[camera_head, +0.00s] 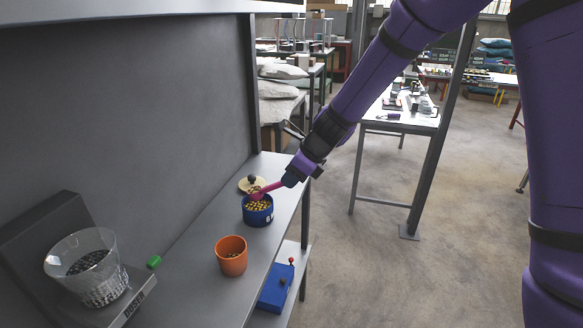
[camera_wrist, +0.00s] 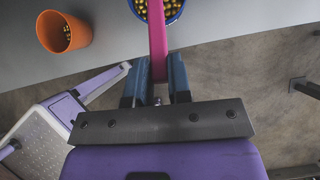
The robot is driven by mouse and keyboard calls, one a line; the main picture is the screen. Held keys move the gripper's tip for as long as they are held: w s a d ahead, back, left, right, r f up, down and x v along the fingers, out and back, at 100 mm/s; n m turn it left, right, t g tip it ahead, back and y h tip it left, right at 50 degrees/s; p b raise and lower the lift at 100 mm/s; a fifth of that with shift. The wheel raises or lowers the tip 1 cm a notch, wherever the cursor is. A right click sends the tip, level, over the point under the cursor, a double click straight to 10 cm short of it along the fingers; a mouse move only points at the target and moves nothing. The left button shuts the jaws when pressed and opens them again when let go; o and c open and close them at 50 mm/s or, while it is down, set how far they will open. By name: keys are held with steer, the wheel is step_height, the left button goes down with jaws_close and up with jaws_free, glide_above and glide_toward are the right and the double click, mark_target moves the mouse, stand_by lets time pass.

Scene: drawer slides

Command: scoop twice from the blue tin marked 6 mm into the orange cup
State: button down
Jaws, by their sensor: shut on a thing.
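The blue tin (camera_head: 258,217) stands on the grey shelf, full of small gold balls; its pale mark is too small to read surely. The orange cup (camera_head: 231,258) stands nearer, with a few gold balls at its bottom. It also shows in the wrist view (camera_wrist: 60,38). My gripper (camera_head: 290,179) is shut on the handle of a pink scoop (camera_wrist: 157,35). The scoop (camera_head: 268,189) slants down to the tin's mouth; its bowl is hidden or too small to make out. The tin's rim (camera_wrist: 178,17) shows at the top edge of the wrist view.
A pale round lid with a dark knob (camera_head: 250,184) lies behind the tin. A clear bowl of grey balls (camera_head: 85,265) stands on a scale at left, near a green object (camera_head: 153,262). A blue box (camera_head: 276,288) sits on a lower shelf. A dark wall bounds the shelf's left.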

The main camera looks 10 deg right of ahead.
steer(key=shift+s+d+r+t+y, duration=0.15)
steer(key=shift+s+d+t+y, duration=0.15)
steer(key=shift+d+y, duration=0.25)
steer(key=shift+s+d+r+t+y, duration=0.2)
steer(key=shift+d+t+y, duration=0.2)
steer(key=shift+y, duration=0.25)
steer(key=c, duration=1.7)
jaws_free()
jaws_close()
steer(key=shift+a, duration=0.1)
